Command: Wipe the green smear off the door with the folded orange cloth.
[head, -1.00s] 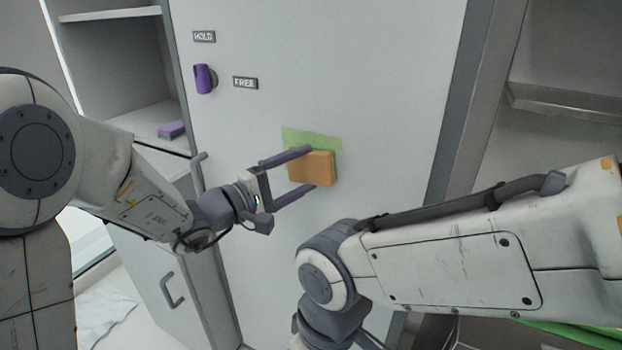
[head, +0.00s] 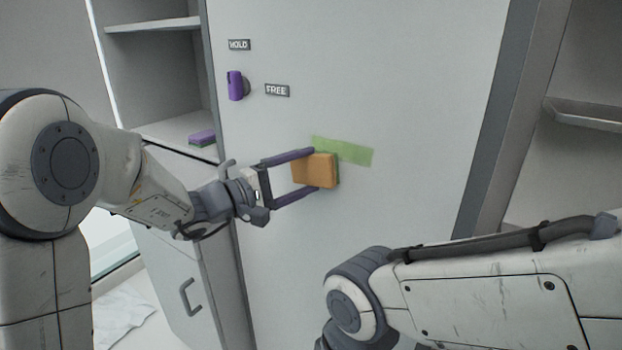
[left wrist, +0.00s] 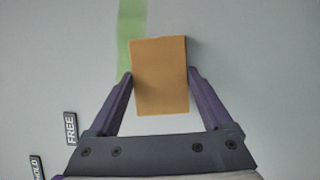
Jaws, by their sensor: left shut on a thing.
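The folded orange cloth (head: 313,170) is a flat block held in front of the white door (head: 410,90). My left gripper (head: 308,172) is shut on it, its purple fingers on opposite edges. The green smear (head: 350,152) is a pale strip on the door. Most of it shows above and right of the cloth, whose upper edge overlaps its left end in the head view. In the left wrist view, the smear (left wrist: 131,35) runs up from behind the upper left of the cloth (left wrist: 160,78). I cannot tell whether the cloth touches the door. My right gripper is out of view.
A purple knob (head: 236,86) sits on the door beside the HOLD (head: 239,44) and FREE (head: 277,91) labels. My right forearm spans the lower right. The door's upper right is clear.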

